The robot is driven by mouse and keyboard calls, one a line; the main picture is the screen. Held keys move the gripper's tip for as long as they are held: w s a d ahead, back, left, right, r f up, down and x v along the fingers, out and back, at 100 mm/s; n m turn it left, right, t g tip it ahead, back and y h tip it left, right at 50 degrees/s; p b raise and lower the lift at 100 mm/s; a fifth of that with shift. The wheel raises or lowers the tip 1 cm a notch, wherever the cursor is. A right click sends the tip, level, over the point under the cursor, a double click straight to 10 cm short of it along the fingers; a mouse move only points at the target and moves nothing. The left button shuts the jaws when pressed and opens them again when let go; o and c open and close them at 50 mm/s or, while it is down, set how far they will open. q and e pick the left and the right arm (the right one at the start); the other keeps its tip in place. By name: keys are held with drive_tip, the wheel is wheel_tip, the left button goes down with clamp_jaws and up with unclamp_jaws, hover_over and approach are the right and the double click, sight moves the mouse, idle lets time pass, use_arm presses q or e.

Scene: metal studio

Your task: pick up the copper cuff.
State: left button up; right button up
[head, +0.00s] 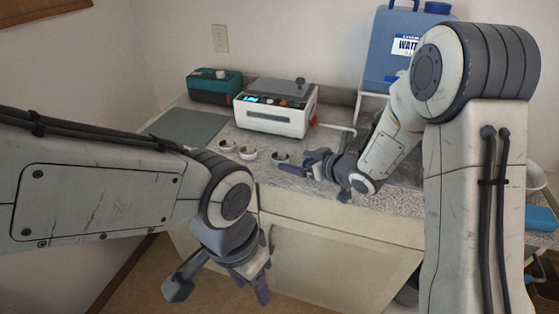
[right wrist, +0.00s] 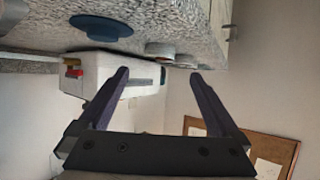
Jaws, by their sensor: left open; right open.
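Three small pale round pieces sit in a row on the speckled counter: a left one (head: 227,145), a middle one (head: 249,154) and a right one (head: 280,157). Their insides look dark or brownish; I cannot tell which, if any, is the copper cuff. My right gripper (head: 304,163) is open just right of the right piece, low over the counter. In the right wrist view its open jaws (right wrist: 158,74) have nothing between them, with pale round pieces (right wrist: 160,48) beyond the tips. My left gripper (head: 218,287) is open and empty, below counter height in front of the cabinet.
A white machine with a grey lid (head: 275,108) stands behind the pieces, beside a teal box (head: 214,87). A grey mat (head: 186,127) lies at left. A blue water container (head: 399,50) stands back right. A blue disc (right wrist: 101,27) shows in the wrist view.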

drive_tip(key=x, duration=0.6)
drive_tip(key=shift+w+a+f+p, duration=0.1)
drive_tip(key=shift+w+f+p, duration=0.1)
drive_tip(key=shift+f+p, duration=0.2)
drive_tip(key=c, duration=1.4)
